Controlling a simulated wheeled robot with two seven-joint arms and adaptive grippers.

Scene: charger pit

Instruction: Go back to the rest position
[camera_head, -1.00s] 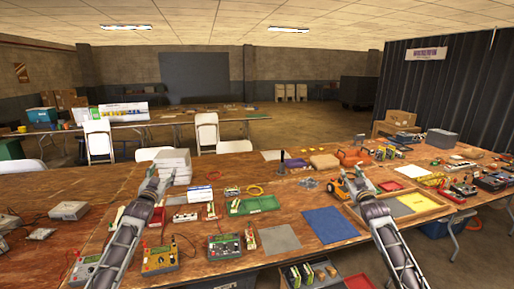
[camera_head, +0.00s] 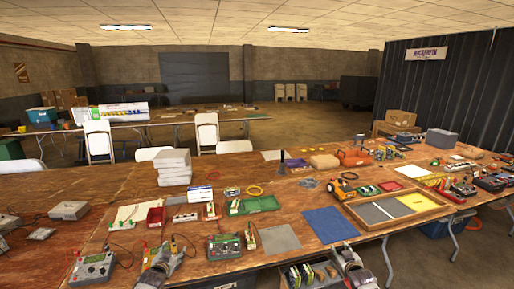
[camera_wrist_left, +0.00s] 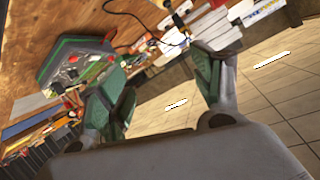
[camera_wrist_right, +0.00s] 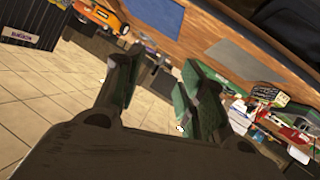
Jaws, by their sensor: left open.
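My left gripper (camera_head: 168,252) is low at the front edge of the wooden table, between a grey-green tester (camera_head: 93,267) and another tester (camera_head: 225,247). In the left wrist view my left gripper (camera_wrist_left: 162,88) has its green-padded fingers spread with nothing between them. My right gripper (camera_head: 346,260) is at the front edge too, beside the bin of small packs below the table. In the right wrist view my right gripper (camera_wrist_right: 162,82) has its fingers apart and empty.
On the table are a blue mat (camera_head: 330,224), a wooden tray (camera_head: 436,212), a green tray (camera_head: 256,204), a stack of white boxes (camera_head: 173,163) and an orange tool (camera_head: 354,157). A bin with small packs (camera_head: 305,275) sits below the front edge.

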